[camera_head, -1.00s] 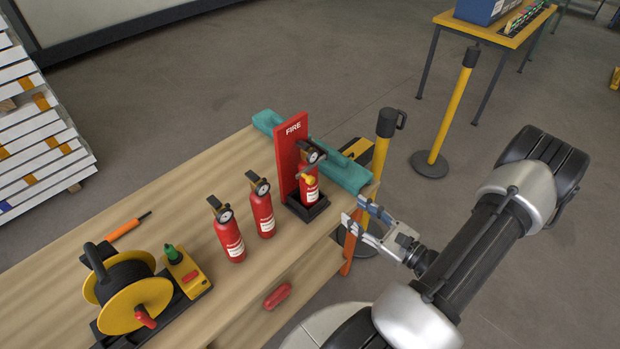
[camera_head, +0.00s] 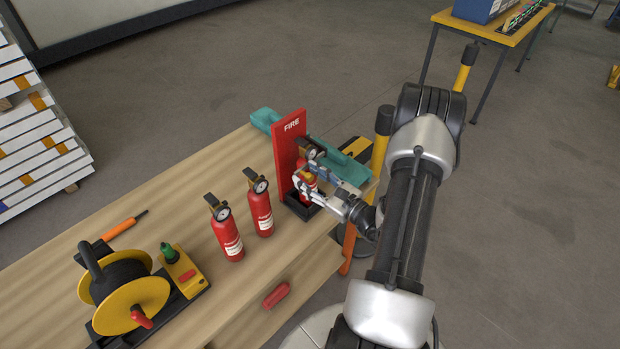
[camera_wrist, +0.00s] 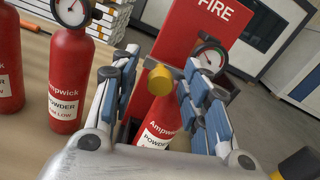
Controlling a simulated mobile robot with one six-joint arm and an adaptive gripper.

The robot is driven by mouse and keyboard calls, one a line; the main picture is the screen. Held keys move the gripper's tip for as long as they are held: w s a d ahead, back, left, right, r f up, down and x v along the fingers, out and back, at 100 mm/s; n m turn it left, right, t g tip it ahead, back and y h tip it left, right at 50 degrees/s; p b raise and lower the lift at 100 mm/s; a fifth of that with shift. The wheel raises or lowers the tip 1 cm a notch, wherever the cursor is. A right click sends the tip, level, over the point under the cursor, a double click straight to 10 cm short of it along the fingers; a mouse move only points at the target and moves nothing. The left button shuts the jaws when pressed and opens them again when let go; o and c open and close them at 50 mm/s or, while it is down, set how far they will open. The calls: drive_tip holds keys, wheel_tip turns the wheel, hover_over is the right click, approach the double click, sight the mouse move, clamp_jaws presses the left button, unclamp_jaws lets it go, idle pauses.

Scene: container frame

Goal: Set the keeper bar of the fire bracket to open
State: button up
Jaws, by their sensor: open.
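The fire bracket (camera_head: 288,150) is a red upright panel marked FIRE with a black base tray, at the right end of the bench; it also shows in the wrist view (camera_wrist: 190,35). A red extinguisher (camera_wrist: 158,118) with a gauge stands in it. A yellow knob (camera_wrist: 160,78) sits across the front of that extinguisher, apparently part of the keeper bar; the bar itself is mostly hidden. My gripper (camera_head: 306,178) is open in front of the bracket. In the wrist view its blue-padded fingers (camera_wrist: 155,100) stand either side of the knob and extinguisher, with gaps visible.
Two loose extinguishers (camera_head: 226,232) (camera_head: 260,206) stand left of the bracket. A cable reel (camera_head: 130,298) and a yellow box with a green knob (camera_head: 180,268) are at the front left. A teal object (camera_head: 345,170) lies behind the bracket.

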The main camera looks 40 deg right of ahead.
clamp_jaws()
idle(0.6)
